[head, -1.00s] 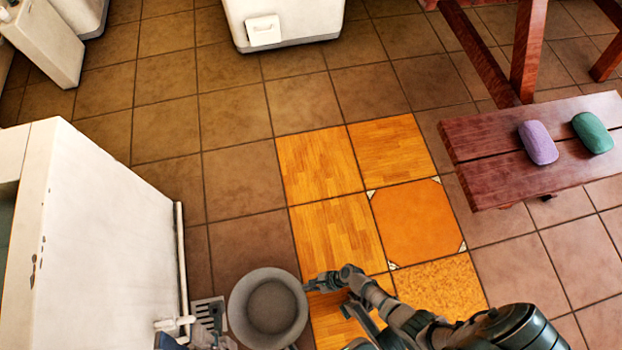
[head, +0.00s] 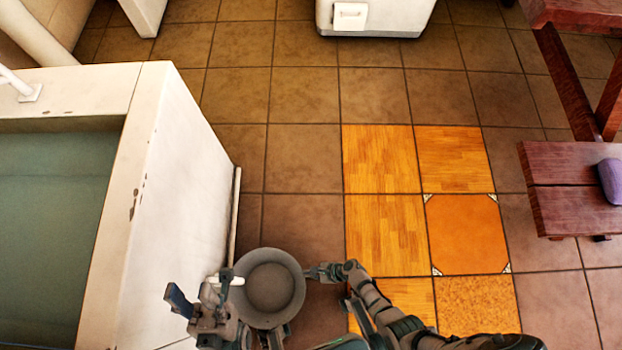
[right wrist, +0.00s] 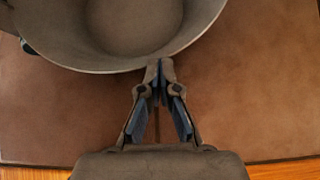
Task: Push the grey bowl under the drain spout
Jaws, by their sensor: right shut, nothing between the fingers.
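The grey bowl (head: 268,287) stands upright on the floor beside the white basin wall. The short white drain spout (head: 237,281) reaches from the wall to the bowl's left rim, and its end appears to overlap that rim. My right gripper (head: 312,272) is shut at the bowl's right side. In the right wrist view the closed fingertips (right wrist: 158,65) meet the outside of the bowl's (right wrist: 135,25) rim, with nothing between them. My left gripper (head: 199,292) is raised left of the bowl, fingers apart and empty, partly covering the spout.
The white basin (head: 170,190) with water fills the left side. A thin pipe (head: 236,215) runs along its base. Orange and wooden tiles (head: 385,225) lie right of the bowl. A wooden bench (head: 565,195) holding a purple object (head: 610,180) stands at far right. Open floor lies behind.

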